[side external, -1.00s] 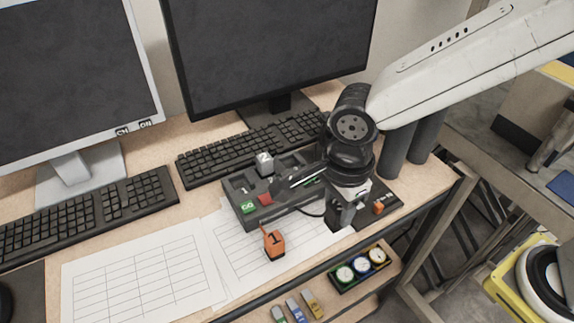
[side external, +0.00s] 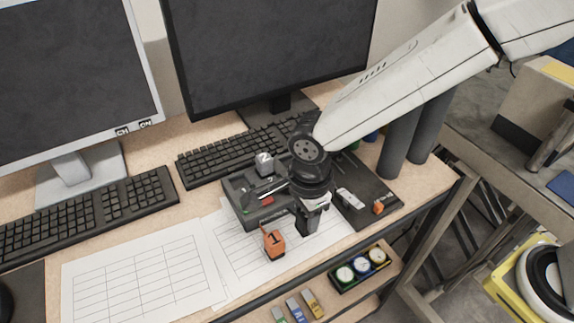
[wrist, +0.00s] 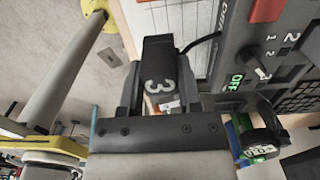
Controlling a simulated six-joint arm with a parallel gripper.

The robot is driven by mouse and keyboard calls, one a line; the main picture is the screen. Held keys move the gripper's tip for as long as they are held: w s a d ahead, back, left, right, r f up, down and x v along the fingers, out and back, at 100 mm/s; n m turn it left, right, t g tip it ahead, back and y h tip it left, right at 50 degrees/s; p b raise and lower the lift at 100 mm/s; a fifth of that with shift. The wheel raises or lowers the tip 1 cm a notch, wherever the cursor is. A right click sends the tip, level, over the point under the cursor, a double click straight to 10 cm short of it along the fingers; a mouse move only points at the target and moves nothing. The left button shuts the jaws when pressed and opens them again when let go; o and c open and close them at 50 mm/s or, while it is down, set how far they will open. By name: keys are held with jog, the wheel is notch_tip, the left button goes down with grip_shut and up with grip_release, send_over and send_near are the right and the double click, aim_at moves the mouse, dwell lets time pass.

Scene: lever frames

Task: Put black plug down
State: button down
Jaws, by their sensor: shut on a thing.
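The black plug (wrist: 158,60) carries a white number 3 and shows between the two fingers of my gripper (wrist: 160,92) in the wrist view. My gripper is shut on it. In the side view my gripper (side external: 307,226) points down over the lined paper at the front edge of the dark control box (side external: 262,217). The plug is mostly hidden there by the fingers, and I cannot tell whether it touches the paper. An orange plug (side external: 274,244) marked 1 stands to the left of my gripper. A grey plug (side external: 264,164) marked 2 stands up at the box.
Keyboards (side external: 90,215) and monitors (side external: 270,50) stand behind and to the left. A dark pad (side external: 372,212) with small parts lies to the right. A tray of round dials (side external: 360,268) sits lower at the front. The paper (side external: 140,270) at left is clear.

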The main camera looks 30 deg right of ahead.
aim_at(304, 225)
jog(key=shift+w+f, duration=0.15)
jog(key=shift+f, duration=0.1)
jog(key=shift+a+f, duration=0.1)
jog(key=shift+f, duration=1.45)
jog(key=shift+f, duration=0.1)
jog(key=shift+c, duration=1.4)
grip_release()
notch_tip(304, 225, up, 12)
jog(key=shift+r, duration=0.15)
